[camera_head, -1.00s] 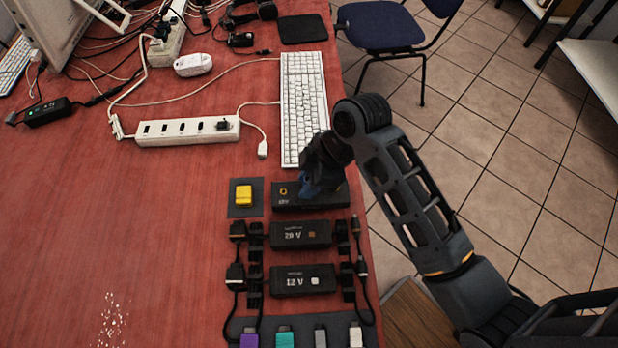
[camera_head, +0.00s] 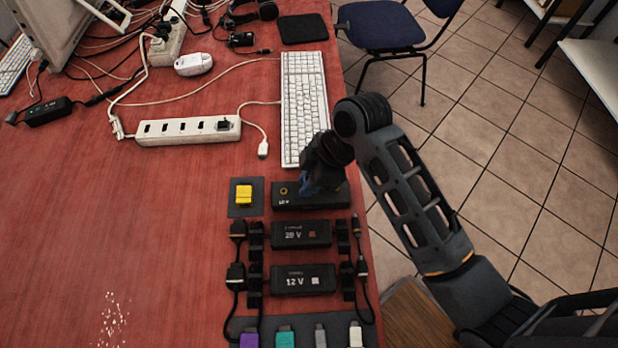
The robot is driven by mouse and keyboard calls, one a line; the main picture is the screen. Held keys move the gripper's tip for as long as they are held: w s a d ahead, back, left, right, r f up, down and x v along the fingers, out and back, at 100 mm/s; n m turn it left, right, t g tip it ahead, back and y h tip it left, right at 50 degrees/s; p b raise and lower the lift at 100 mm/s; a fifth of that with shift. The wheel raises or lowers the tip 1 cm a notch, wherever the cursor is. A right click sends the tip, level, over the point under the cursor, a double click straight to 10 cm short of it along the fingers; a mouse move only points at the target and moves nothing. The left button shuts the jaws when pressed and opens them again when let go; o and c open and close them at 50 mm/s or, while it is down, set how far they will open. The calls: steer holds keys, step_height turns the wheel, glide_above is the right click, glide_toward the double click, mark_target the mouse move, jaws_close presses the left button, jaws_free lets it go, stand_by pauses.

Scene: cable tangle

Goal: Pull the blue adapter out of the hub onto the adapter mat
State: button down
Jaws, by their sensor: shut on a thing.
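My gripper (camera_head: 317,186) points down at the right half of the topmost black box (camera_head: 290,203), which looks like the hub. It is shut on the blue adapter (camera_head: 307,186), of which only a small blue patch shows beside the dark fingers. The fingers hide the rest, and I cannot tell whether the adapter is still seated in the hub.
Below the hub are a 20 V box (camera_head: 300,234) and a 12 V box (camera_head: 303,280), with cables at both sides. A white keyboard (camera_head: 303,95) lies behind. A white power strip (camera_head: 185,131) is at upper left. The red table left of the mat is clear.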

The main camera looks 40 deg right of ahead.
mark_target(305, 179)
steer(key=shift+r, duration=0.25)
steer(key=shift+r+p, duration=0.6)
steer(key=shift+p, duration=0.35)
steer(key=shift+r, duration=0.1)
steer(key=shift+r+p, duration=0.4)
steer(key=shift+r, duration=0.2)
steer(key=c, duration=1.6)
jaws_free()
jaws_close()
